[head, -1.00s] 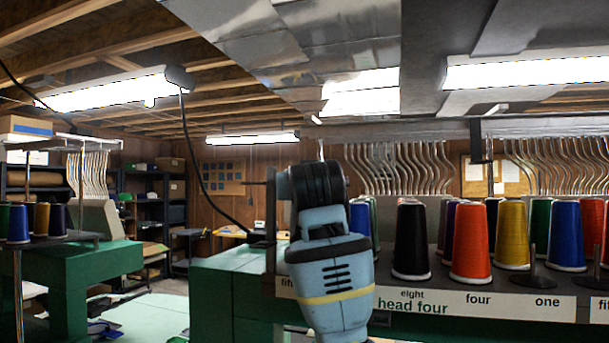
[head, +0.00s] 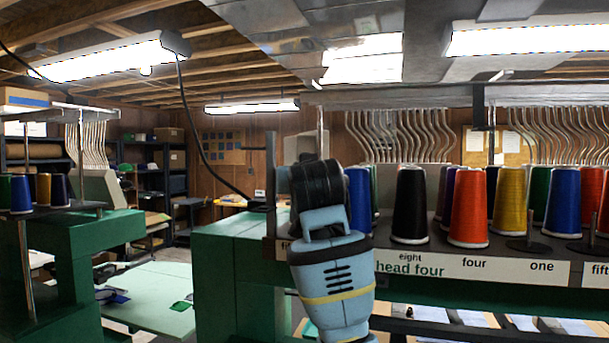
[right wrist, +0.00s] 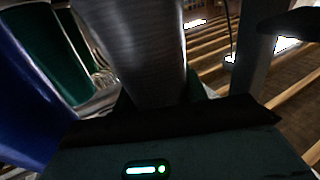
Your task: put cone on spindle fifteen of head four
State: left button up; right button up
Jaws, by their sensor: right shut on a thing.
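My right arm rises in the middle of the head view and hides the gripper's fingers there. In the right wrist view my right gripper (right wrist: 165,108) is shut on a grey-looking cone (right wrist: 150,45). The head four label (head: 410,269) is on the front of the cone rack (head: 420,243). My left gripper is out of view.
Black (head: 410,205), red (head: 468,208) and yellow (head: 510,202) cones stand close together on the rack. A bare spindle (head: 530,235) stands above label one. Another machine with cones (head: 22,194) is at left. Bent metal tubes (head: 400,137) hang behind the rack.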

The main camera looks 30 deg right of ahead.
jog(key=shift+f, duration=0.2)
dwell(0.6)
jog(key=o, duration=1.1)
jog(key=shift+o, duration=0.2)
jog(key=v, duration=0.8)
